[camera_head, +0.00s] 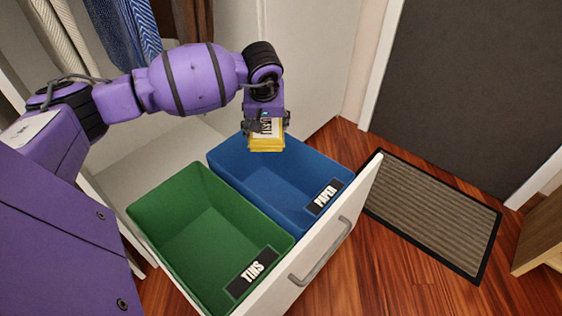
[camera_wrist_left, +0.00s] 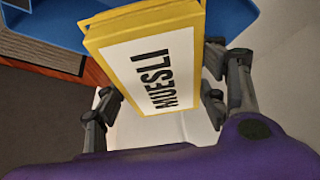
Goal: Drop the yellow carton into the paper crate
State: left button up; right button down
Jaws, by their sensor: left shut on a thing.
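The yellow carton (camera_head: 266,143) has a white label; in the left wrist view the carton (camera_wrist_left: 150,65) reads MUESLI. My left gripper (camera_head: 266,127) is shut on it, with a finger on each side in the left wrist view (camera_wrist_left: 160,95). In the head view the carton hangs over the back part of the blue crate (camera_head: 290,178), which is labelled PAPER. Part of the blue crate (camera_wrist_left: 48,35) also shows in the left wrist view. I cannot tell the exact height of the carton above the crate. My right gripper is in neither view.
A green crate (camera_head: 190,215) labelled TINS stands left of the blue one, both in a pulled-out white drawer (camera_head: 325,258) with a grey handle. Both crates look empty where visible. Clothes hang at the upper left. A ribbed doormat (camera_head: 430,210) lies right on the wooden floor.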

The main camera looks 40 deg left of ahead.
pick_arm(q)
jog(key=shift+w+a+f, duration=0.25)
jog(key=shift+a+f, duration=0.15)
jog(key=shift+f, duration=0.2)
notch_tip(320, 180, down, 6)
jog(key=b, duration=0.3)
jog(key=shift+r, duration=0.2)
jog(key=o, duration=1.2)
jog(key=shift+o, duration=0.2)
jog(key=v, duration=1.2)
